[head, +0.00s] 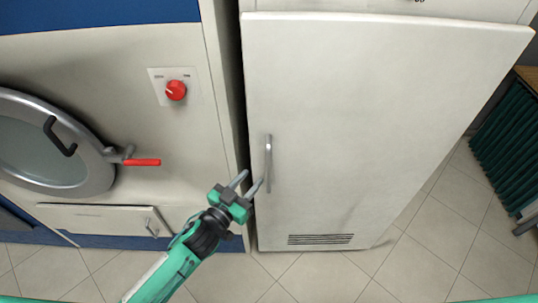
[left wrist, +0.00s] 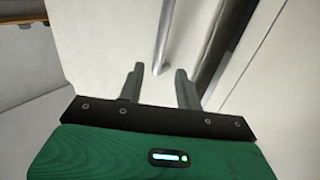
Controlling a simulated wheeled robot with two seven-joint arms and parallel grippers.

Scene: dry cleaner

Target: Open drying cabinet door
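The drying cabinet door (head: 370,120) is a large off-white panel with a vent grille low down, and it looks shut. Its vertical metal handle (head: 268,160) is on the door's left side. My left gripper (head: 251,183) is open and empty, just below and left of the handle's lower end. In the left wrist view the handle (left wrist: 163,38) stands beyond and between the two fingers (left wrist: 157,84), apart from them. My right gripper is not in view.
Left of the cabinet is a machine (head: 130,60) with a red knob (head: 176,90), a round door (head: 45,145) and a red lever (head: 141,162). A dark green ribbed object (head: 508,140) stands at the right edge. The tiled floor (head: 430,255) in front is clear.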

